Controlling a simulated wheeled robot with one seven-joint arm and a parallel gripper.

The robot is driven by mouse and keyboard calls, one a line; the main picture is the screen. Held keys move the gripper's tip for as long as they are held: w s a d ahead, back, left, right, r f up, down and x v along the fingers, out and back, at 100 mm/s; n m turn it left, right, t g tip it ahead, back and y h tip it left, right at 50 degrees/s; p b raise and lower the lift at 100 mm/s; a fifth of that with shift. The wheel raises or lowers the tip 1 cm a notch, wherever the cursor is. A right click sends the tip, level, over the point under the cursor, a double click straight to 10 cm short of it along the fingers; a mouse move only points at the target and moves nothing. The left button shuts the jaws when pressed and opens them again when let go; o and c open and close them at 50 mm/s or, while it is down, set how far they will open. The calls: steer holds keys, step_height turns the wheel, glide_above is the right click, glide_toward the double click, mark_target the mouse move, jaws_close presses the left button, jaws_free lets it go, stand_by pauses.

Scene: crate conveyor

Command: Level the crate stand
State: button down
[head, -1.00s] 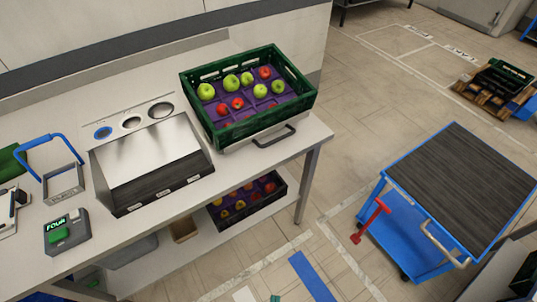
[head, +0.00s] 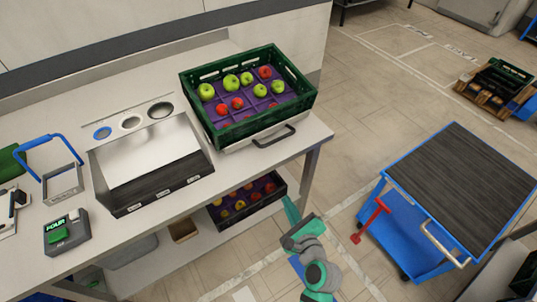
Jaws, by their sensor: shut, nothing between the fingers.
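The crate stand (head: 248,140) is a pale base with a dark bar handle (head: 275,136) on its front, at the right end of the table. A green crate (head: 257,122) sits on it, with green and red apples on a purple tray. The crate and stand look tilted toward the front, though the exact angle is hard to tell. My gripper (head: 290,208) is teal and shut, with nothing in it. It shows below the handle in the picture, by the table's front edge, apart from the stand.
A second crate of fruit (head: 213,223) is on the lower shelf. A sloped metal bin unit (head: 150,165) stands left of the stand. The table leg (head: 308,185) is close to my gripper. A blue cart (head: 405,235) with a dark top stands at right, with floor between.

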mark_target(268, 160)
steer(key=w+a+r+m+y, duration=0.2)
steer(key=w+r+m+y, duration=0.1)
steer(key=r, duration=0.5)
steer(key=w+y, duration=0.1)
steer(key=w, duration=0.1)
steer(key=shift+w+r, duration=0.4)
steer(key=shift+a, duration=0.1)
steer(key=x, duration=1)
steer(key=shift+w, duration=0.1)
